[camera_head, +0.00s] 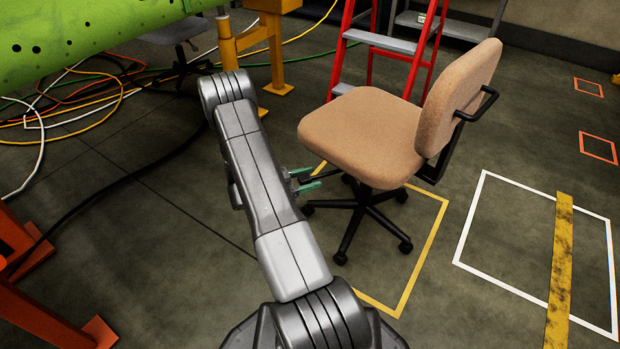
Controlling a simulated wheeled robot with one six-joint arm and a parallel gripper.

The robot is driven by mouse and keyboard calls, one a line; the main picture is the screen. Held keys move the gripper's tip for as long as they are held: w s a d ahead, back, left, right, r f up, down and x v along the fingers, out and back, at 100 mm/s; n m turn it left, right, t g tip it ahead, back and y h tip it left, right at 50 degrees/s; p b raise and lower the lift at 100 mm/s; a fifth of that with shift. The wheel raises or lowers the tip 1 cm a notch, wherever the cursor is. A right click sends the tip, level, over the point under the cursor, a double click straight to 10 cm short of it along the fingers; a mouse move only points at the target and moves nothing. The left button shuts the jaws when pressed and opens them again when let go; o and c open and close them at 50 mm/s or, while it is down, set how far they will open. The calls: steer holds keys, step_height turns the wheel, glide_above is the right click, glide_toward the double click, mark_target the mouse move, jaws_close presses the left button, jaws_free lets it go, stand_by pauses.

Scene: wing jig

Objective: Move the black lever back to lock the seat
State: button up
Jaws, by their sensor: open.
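A tan office chair (365,130) with a black five-arm base stands upright on the floor in the head view. Its backrest is at the right. A thin black lever (328,178) sticks out to the left from under the seat. My gripper (308,179) has green fingertips and is open beside the left underside of the seat. The lever's outer end appears to lie between or very near the fingertips; contact cannot be told. The lever's inner end is hidden under the seat, and my arm covers most of the gripper body.
A red ladder (364,37) stands behind the chair, and a yellow stand (277,60) is at the back. Loose cables (75,115) lie at the left near the green wing (80,40).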

steer(key=p+v, duration=0.3)
steer(key=v, duration=1)
steer(key=b+x, duration=0.3)
steer(key=x, duration=1)
steer(key=shift+w+d, duration=0.1)
steer(key=shift+d, duration=0.2)
steer(key=shift+s, duration=0.2)
